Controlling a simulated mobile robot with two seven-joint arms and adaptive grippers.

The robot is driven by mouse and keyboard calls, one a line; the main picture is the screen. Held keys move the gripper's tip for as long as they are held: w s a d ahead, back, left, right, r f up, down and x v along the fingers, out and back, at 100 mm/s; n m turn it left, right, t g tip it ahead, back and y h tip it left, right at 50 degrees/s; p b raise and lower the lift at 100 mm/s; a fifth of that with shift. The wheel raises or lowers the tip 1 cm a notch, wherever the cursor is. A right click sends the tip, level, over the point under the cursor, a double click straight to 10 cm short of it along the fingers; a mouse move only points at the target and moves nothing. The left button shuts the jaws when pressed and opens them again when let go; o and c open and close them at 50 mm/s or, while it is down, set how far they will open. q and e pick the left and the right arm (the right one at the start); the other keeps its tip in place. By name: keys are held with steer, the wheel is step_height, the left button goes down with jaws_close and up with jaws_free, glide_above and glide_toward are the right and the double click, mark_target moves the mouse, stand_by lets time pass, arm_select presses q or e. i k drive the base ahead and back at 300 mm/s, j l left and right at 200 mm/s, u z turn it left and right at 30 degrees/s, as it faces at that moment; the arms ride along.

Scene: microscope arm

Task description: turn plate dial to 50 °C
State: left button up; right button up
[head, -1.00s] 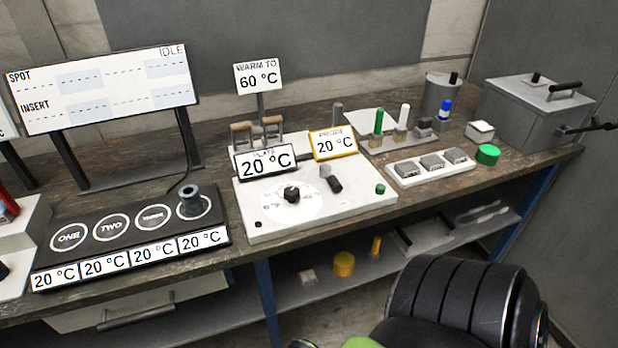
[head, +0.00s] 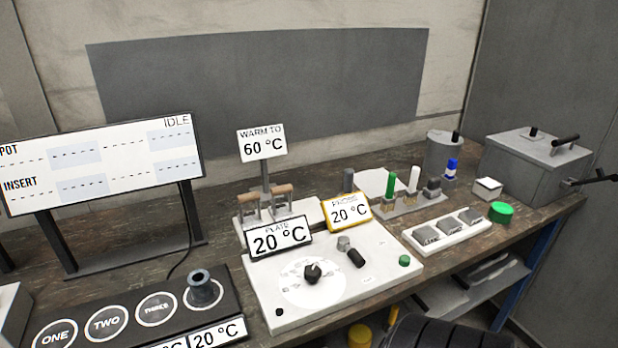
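The plate dial is a black knob (head: 312,272) on a round white scale on top of a white control box (head: 290,312). The scale's markings are too small to read. The plate display (head: 279,238) behind the dial reads 20 °C. The probe display (head: 346,211), with a yellow frame, also reads 20 °C. A sign (head: 262,143) on a post reads WARM TO 60 °C. Neither gripper shows; part of my dark ribbed arm is at the bottom right edge, well away from the dial.
Close to the dial stand a dark slanted knob (head: 355,258) and a green button (head: 404,260). A black panel with numbered circles (head: 106,323) lies left. A large screen (head: 100,165) reads IDLE. Green and white sticks, a tray (head: 446,236) and a grey lidded box (head: 535,170) are right.

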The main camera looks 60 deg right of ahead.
mark_target(312, 272)
steer(key=i+z, duration=0.1)
steer(key=z, duration=1.2)
